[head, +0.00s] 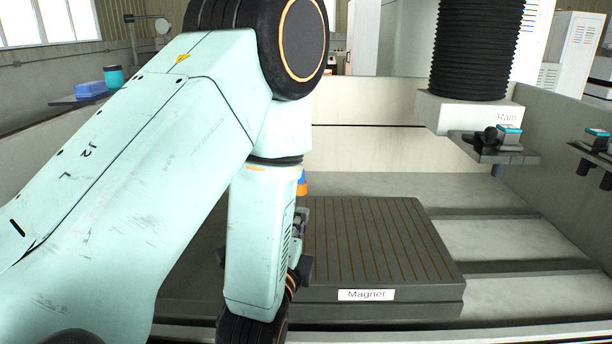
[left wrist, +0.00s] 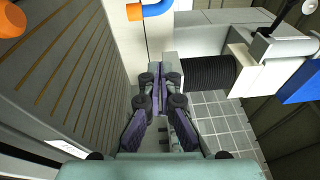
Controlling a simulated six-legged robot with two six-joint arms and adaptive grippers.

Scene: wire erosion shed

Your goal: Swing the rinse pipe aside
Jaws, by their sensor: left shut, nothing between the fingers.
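The rinse pipe (left wrist: 155,9) shows in the left wrist view as a blue bent piece with an orange end, at the top edge. Most of it is out of frame there. In the head view a small blue and orange piece (head: 302,184), which looks like part of the pipe, peeks out beside my left forearm; the rest is hidden. My left gripper (left wrist: 160,78) is shut and empty, its tips apart from the pipe in the picture. In the head view it is mostly hidden behind my left forearm, above the magnet plate. My right gripper is not in view.
The grooved magnet plate (head: 380,240) lies on the tank floor. The ram (head: 470,113) with its black bellows hangs at the back right, with a small clamp bracket (head: 495,150) beneath. A pale tank wall (head: 370,150) closes the back. The floor right of the plate is clear.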

